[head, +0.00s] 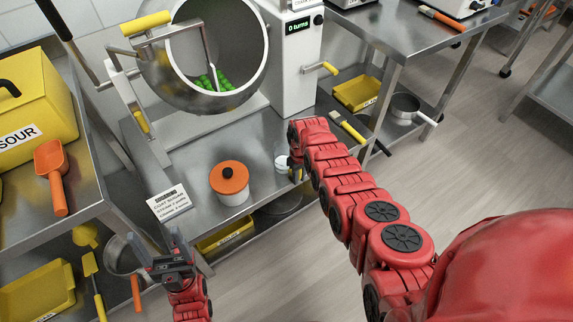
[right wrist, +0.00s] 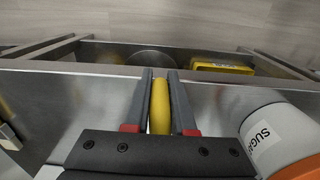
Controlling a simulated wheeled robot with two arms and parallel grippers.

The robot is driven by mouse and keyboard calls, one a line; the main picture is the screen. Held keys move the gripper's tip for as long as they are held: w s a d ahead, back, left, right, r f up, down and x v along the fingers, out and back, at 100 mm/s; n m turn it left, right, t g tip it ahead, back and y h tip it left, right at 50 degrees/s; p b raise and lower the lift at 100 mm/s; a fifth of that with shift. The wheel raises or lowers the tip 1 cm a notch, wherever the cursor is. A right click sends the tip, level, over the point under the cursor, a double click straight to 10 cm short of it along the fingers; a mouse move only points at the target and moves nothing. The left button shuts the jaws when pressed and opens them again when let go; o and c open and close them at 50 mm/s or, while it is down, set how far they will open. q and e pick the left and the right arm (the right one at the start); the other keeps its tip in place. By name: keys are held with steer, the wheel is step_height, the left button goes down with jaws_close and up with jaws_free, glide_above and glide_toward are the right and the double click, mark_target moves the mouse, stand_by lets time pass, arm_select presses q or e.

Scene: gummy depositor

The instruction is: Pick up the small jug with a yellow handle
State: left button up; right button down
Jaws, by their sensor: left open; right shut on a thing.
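The small jug (head: 282,164) is pale and stands at the table's front, to the right of the orange-lidded pot in the head view. My right arm hides part of it. Its yellow handle (right wrist: 160,104) runs between my right fingers in the right wrist view. My right gripper (head: 294,172) is shut on this handle; its fingertips also show in the right wrist view (right wrist: 160,76). The jug seems to be at the table top; I cannot tell whether it touches it. My left gripper (head: 158,250) is open and empty, by the table's front left corner.
The white pot with an orange lid (head: 230,183), labelled sugar, stands close to the jug. A label card (head: 170,202) stands left of it. The tilted steel drum (head: 205,50) with green pieces is behind. A yellow-handled brush (head: 347,127) lies right of my right arm. A lower shelf holds trays.

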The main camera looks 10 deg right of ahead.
steer(key=shift+r, duration=0.1)
stand_by(0.6)
steer(key=shift+r+p, duration=0.35)
steer(key=shift+r, duration=0.15)
step_height(320, 180, up, 2)
steer(key=shift+r, duration=0.15)
steer(key=s+r+p, duration=0.1)
steer(key=s+p, duration=0.3)
steer(key=s, duration=1.2)
steer(key=shift+d+r+p, duration=0.25)
steer(key=shift+d+p, duration=0.1)
steer(key=c, duration=1.4)
jaws_free()
jaws_close()
